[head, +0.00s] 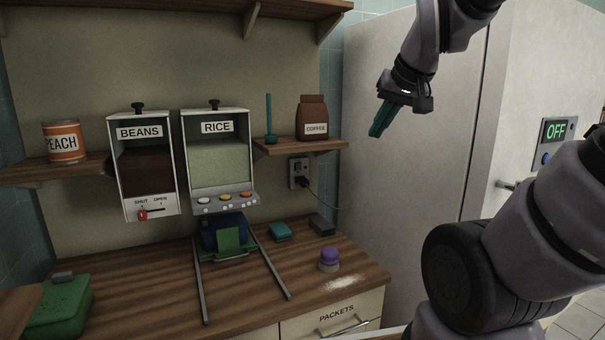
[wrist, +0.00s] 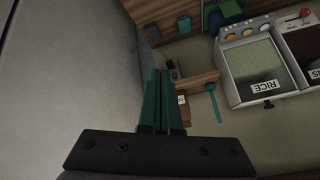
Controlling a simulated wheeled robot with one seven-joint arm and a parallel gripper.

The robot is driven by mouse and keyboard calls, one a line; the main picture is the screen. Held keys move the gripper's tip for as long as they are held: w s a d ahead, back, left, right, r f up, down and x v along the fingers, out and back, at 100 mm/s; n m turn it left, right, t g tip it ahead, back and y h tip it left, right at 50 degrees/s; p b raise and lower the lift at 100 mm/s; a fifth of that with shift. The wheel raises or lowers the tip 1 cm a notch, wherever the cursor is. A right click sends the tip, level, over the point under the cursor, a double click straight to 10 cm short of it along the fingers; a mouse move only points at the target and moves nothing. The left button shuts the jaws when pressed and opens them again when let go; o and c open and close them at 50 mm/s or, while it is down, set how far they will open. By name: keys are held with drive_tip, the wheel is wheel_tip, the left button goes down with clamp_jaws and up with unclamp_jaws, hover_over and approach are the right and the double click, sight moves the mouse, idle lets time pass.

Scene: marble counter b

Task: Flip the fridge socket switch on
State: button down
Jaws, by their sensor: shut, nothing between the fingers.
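The wall socket (head: 299,172) is on the back wall below the small right shelf, with a black plug in it and a cable running right toward the fridge (head: 405,120). The position of its switch is too small to tell. My gripper (head: 375,134) is shut and empty, its teal fingers together, in front of the fridge side, higher than the socket and to its right, apart from it. In the wrist view, the fingers (wrist: 161,72) point toward the wall, and the socket (wrist: 173,70) shows small just beyond their tips, partly hidden.
The small shelf (head: 300,146) above the socket holds a coffee bag (head: 312,118) and a teal upright tool (head: 269,120). Rice (head: 217,165) and beans (head: 146,165) dispensers hang left. A purple-topped button (head: 329,259) stands on the counter. A panel (head: 556,137) right reads OFF.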

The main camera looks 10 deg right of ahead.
sight(299, 167)
drive_tip(key=w+d+f+n+t, duration=0.1)
drive_tip(key=w+f+n, duration=0.15)
drive_tip(key=w, duration=0.45)
drive_tip(key=w+d+f+n+t+h, duration=0.1)
drive_tip(key=w+f+n+t, duration=0.1)
drive_tip(key=w+n, duration=0.35)
drive_tip(key=w+d+f+n+t, duration=0.1)
drive_tip(key=w+f+n, duration=0.1)
drive_tip(key=w, duration=0.7)
drive_tip(key=w+a+f+n+t+y, duration=0.2)
drive_tip(key=w+a+f+n, duration=0.2)
drive_tip(key=w+f+n, duration=0.1)
drive_tip(key=w+a+f+n+t+y, duration=0.2)
drive_tip(key=w+a+f+n, duration=0.2)
drive_tip(key=f+n, duration=0.4)
drive_tip(key=shift+w+f, duration=0.8)
drive_tip(key=shift+f, duration=0.1)
drive_tip(key=shift+w, duration=0.15)
drive_tip(key=x, duration=1.3)
drive_tip(key=shift+w+a, duration=0.15)
drive_tip(key=shift+w, duration=0.2)
